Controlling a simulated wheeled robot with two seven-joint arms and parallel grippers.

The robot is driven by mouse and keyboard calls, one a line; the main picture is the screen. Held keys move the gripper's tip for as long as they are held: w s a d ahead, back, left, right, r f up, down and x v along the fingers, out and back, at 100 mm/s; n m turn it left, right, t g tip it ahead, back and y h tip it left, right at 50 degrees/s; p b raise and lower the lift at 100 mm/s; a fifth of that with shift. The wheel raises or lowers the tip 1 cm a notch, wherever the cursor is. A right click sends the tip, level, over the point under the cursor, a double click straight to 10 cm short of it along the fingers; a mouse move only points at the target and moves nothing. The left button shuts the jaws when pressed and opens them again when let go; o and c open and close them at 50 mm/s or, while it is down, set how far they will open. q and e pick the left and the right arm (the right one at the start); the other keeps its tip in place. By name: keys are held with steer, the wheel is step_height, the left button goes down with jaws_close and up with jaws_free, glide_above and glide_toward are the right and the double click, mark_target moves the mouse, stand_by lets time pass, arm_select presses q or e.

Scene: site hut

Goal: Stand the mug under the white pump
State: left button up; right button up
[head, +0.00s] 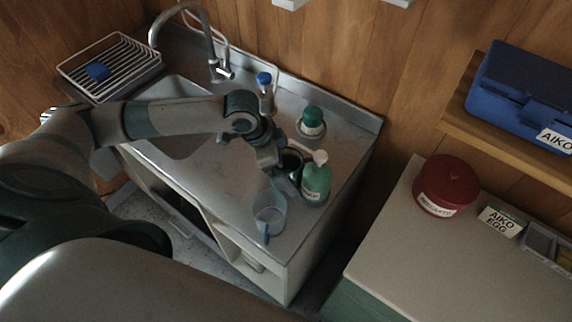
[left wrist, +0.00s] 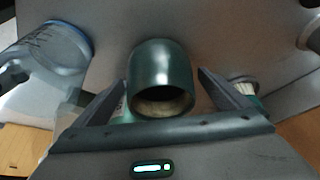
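The dark green mug (head: 292,161) stands on the steel counter, partly hidden behind my left gripper in the head view. In the left wrist view the mug (left wrist: 160,75) shows between the two fingers, its round opening visible. My left gripper (head: 280,172) is open; in the left wrist view its fingers (left wrist: 160,84) lie either side of the mug, with narrow gaps. The white pump (head: 320,157) tops a green bottle (head: 316,182), just right of the mug and close to it. Whether bottle and mug touch cannot be told. My right gripper is not in view.
A clear jug (head: 269,212) stands near the counter's front edge. A green-capped container (head: 311,122) and a blue-capped bottle (head: 265,84) stand behind. The sink, tap (head: 207,45) and wire rack (head: 112,66) are left. Bare counter (head: 215,178) lies left of the jug.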

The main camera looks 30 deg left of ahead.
arm_select(q)
steer(key=shift+r, duration=0.1)
steer(key=shift+w+r, duration=0.1)
steer(key=shift+r, duration=0.3)
steer(key=b+v, duration=0.2)
steer(key=v, duration=0.8)
steer(key=shift+r, duration=0.3)
steer(key=shift+b+v, duration=0.3)
steer(key=shift+v, duration=0.55)
